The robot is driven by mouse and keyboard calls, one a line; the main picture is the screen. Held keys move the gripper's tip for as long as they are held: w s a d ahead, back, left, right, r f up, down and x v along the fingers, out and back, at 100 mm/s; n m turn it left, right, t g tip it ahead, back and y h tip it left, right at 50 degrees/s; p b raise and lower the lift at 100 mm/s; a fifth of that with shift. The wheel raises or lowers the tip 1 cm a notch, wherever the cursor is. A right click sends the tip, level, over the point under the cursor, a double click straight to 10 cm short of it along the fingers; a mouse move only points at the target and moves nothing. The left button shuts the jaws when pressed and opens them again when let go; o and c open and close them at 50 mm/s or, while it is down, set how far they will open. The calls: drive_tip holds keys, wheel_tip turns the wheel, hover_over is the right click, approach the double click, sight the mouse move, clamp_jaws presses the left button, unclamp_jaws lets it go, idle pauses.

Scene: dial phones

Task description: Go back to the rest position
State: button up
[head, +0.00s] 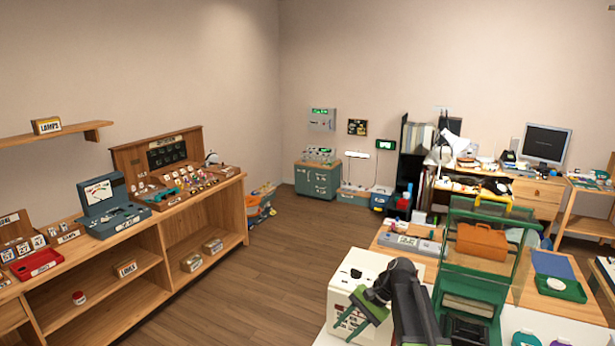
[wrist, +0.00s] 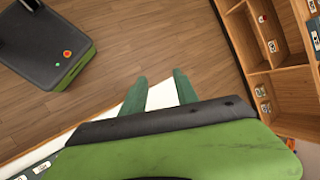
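My gripper (head: 345,326) shows in the lower middle of the head view, at the end of my dark arm, in front of a white box (head: 340,298). I cannot tell whether it touches the box. In the wrist view my gripper (wrist: 160,80) has its two green fingers spread apart with nothing between them. A white surface and the wooden floor (wrist: 140,45) show behind the fingers.
A workbench (head: 560,295) with a green frame (head: 470,270) is at right. Wooden floor (head: 230,300) lies open between them.

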drive_tip(key=s+a+f+n+h+b, duration=0.2)
drive_tip(key=s+a+f, duration=0.1)
drive_tip(key=s+f, duration=0.35)
drive_tip(key=s+d+f+n+h, duration=0.1)
drive_tip(key=s+d+n+h, duration=0.4)
drive_tip(key=d, duration=0.3)
drive_tip(key=shift+d+f+t+p, duration=0.15)
drive_tip(key=shift+d+t+p, duration=0.1)
drive_tip(key=shift+t+p, duration=0.2)
